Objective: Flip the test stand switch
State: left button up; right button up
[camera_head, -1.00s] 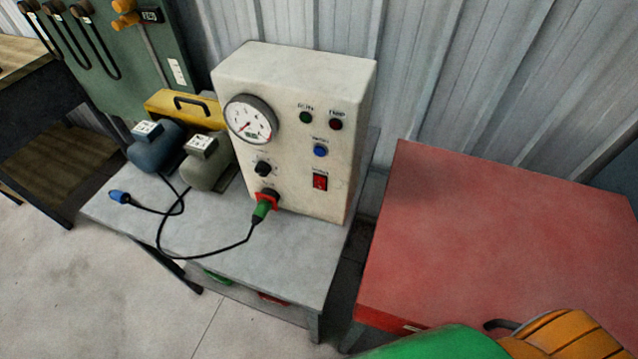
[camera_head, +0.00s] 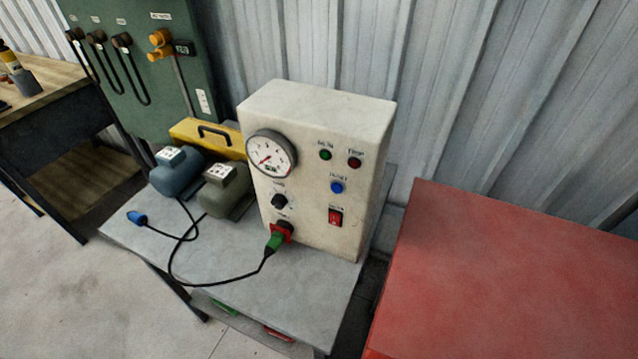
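The test stand (camera_head: 316,170) is a cream box standing upright on a grey table, its panel facing me. Its red rocker switch (camera_head: 335,216) sits at the lower right of the panel; which way it is tipped is too small to tell. Above it are a blue button (camera_head: 337,187), a green lamp (camera_head: 325,155) and a dark red lamp (camera_head: 354,163). A round gauge (camera_head: 271,154) and a black knob (camera_head: 279,201) are on the left. A green plug (camera_head: 275,242) sits in the red socket below the knob. Neither gripper is in view.
The grey table (camera_head: 240,265) also bears a blue motor (camera_head: 176,174), an olive motor (camera_head: 226,188), a yellow case (camera_head: 205,136) and a loose blue plug (camera_head: 137,218). A red surface (camera_head: 510,285) stands to the right, bare where it shows. A green panel with cables (camera_head: 135,65) stands behind left.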

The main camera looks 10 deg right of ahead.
aim_at(335, 218)
jog(key=k+j, duration=0.1)
jog(key=k, duration=0.35)
jog(key=k+j, duration=0.15)
jog(key=k, duration=0.25)
jog(key=z, duration=0.05)
